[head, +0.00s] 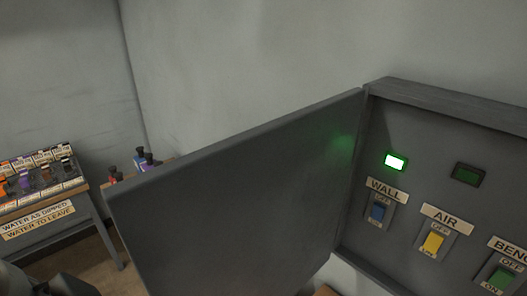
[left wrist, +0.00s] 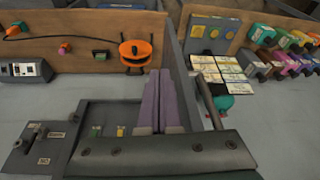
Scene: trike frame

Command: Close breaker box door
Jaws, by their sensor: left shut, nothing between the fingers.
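The grey breaker box (head: 440,95) is on the right in the head view. Its flat grey door (head: 240,190) stands wide open, reaching from the box's left edge toward the lower left. Inside are blue, yellow and green switches labelled WALL, AIR and BENCH, and a lit green lamp (head: 395,161). In the left wrist view my left gripper (left wrist: 160,75) is shut and empty, its two fingers together. A dark upright panel, apparently the door (left wrist: 188,95), is just right of the fingers; I cannot tell if they touch. My right gripper is not in view.
A rack of small labelled bottles (head: 40,180) stands on a table at left in the head view, with more bottles (head: 147,160) behind the door. The left wrist view shows a wooden board (left wrist: 85,50) with an orange reel (left wrist: 135,50) and several coloured items at right.

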